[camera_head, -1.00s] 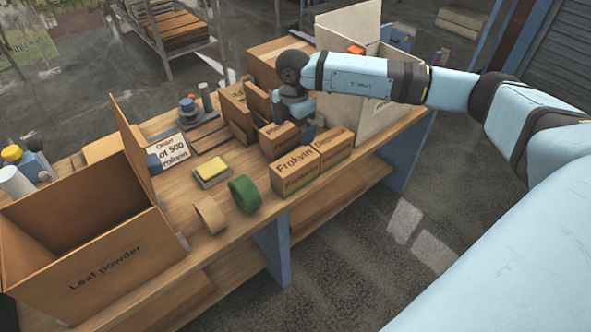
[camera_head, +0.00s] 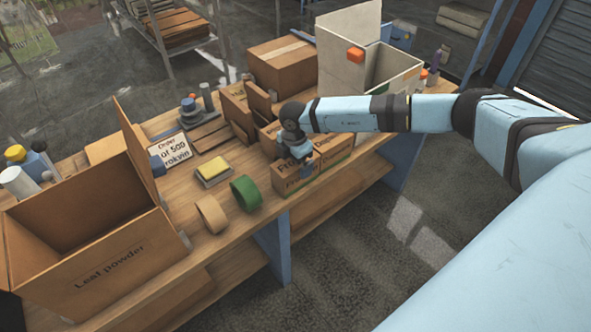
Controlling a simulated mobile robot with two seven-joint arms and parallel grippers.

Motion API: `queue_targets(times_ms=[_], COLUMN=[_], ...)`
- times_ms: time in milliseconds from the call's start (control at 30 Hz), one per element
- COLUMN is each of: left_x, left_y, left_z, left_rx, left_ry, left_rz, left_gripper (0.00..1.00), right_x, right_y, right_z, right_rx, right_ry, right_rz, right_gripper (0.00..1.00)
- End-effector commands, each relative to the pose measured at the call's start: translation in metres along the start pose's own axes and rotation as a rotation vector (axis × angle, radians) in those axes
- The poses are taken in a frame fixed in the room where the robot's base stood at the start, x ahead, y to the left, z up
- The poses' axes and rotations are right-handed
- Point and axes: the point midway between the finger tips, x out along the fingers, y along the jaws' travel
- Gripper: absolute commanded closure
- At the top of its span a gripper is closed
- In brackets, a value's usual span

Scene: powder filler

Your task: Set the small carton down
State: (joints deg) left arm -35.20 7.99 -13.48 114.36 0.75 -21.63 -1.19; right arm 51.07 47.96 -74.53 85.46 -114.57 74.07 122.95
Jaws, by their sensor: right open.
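Small cartons stand close together near the front edge of the wooden table. The front-left carton (camera_head: 289,184) is labelled Frokvin, and another small carton (camera_head: 336,149) stands to its right. A further small carton (camera_head: 268,134) is partly visible behind my wrist. My right gripper (camera_head: 303,162) is open and points down at the front-left carton, hiding part of its top and label. Whether its fingers touch the carton is too small to tell. My left gripper is not in view.
A large open Leaf powder box (camera_head: 110,270) stands at left. Tan (camera_head: 211,214) and green (camera_head: 245,193) tape rolls and a yellow-topped block (camera_head: 213,171) lie left of the cartons. A white open box (camera_head: 392,75) and a closed brown box (camera_head: 283,66) stand behind.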

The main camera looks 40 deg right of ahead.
Motion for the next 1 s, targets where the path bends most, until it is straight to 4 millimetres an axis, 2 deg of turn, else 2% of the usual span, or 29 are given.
queue_targets(times_ms=[100, 333, 600, 667, 1000], left_x=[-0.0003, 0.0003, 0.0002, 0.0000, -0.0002], left_y=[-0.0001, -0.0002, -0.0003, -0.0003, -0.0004], left_z=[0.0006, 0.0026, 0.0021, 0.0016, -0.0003], left_rx=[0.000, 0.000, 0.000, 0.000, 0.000], left_ry=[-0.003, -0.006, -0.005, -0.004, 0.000], left_rz=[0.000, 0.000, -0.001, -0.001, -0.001], left_gripper=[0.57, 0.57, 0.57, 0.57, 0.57], right_x=[0.0089, 0.0101, 0.0098, 0.0089, 0.0036], right_y=[0.0000, 0.0000, -0.0001, 0.0005, 0.0009], right_z=[-0.0002, 0.0000, 0.0001, 0.0000, 0.0002], right_rx=[0.000, -0.001, -0.001, -0.001, 0.000], right_ry=[0.000, 0.000, 0.000, 0.000, 0.001], right_rz=[0.000, 0.001, 0.000, 0.002, 0.003], right_gripper=[0.01, 0.03, 0.65, 0.76, 0.76])
